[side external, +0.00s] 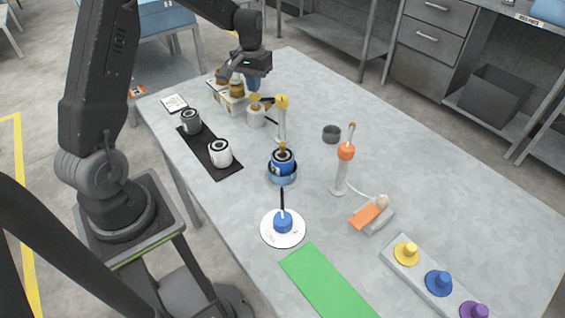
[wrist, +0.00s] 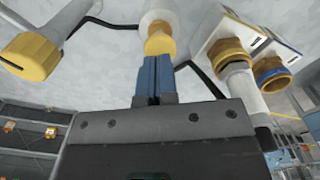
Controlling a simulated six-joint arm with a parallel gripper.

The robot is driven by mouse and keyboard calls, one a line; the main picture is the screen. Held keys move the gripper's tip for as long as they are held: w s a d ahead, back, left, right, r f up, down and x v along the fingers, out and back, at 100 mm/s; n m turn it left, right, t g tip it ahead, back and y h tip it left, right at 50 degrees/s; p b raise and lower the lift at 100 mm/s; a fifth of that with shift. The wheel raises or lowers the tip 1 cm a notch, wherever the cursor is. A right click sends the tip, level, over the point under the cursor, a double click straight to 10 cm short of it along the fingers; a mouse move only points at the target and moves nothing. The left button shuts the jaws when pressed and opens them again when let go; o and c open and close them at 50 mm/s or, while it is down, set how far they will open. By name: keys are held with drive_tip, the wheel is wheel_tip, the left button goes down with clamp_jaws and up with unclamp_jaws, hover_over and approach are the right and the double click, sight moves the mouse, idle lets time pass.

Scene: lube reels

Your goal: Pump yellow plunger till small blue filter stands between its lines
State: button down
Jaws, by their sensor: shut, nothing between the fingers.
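My gripper (wrist: 154,88) points down at the back of the table, its blue fingers together and empty. In the wrist view the fingertips lie right at a brass-yellow knob (wrist: 160,42) on a white body; I cannot tell if they touch it. The yellow-headed pump (side external: 282,118) stands just right of my gripper in the side view. Its yellow head (wrist: 32,56) shows at the left of the wrist view. A small blue can-shaped filter (side external: 283,160) stands upright in a blue ring dish in front of the pump. Its lines are too small to make out.
An orange-headed pump (side external: 344,168) stands to the right, with a dark cup (side external: 331,133) behind it. White boxes with brass caps (side external: 232,98) stand close to my gripper. A black mat (side external: 212,158) bears two cans. A white disc (side external: 281,238) bears a blue piece with a black stick.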

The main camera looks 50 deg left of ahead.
drive_tip(key=shift+r, duration=1.85)
drive_tip(key=s+d+r+m+t, duration=0.2)
drive_tip(key=s+d+r, duration=0.5)
drive_tip(key=d, duration=0.2)
drive_tip(key=s+d+r+m+t, duration=0.2)
drive_tip(key=s+d+r, duration=0.4)
drive_tip(key=d, duration=0.3)
drive_tip(key=s+d+m+t, duration=0.1)
drive_tip(key=s+d, duration=0.3)
drive_tip(key=s, duration=0.5)
drive_tip(key=shift+s+d+f+m+t, duration=0.25)
drive_tip(key=shift+s+m+t, duration=0.1)
drive_tip(key=shift+m, duration=0.15)
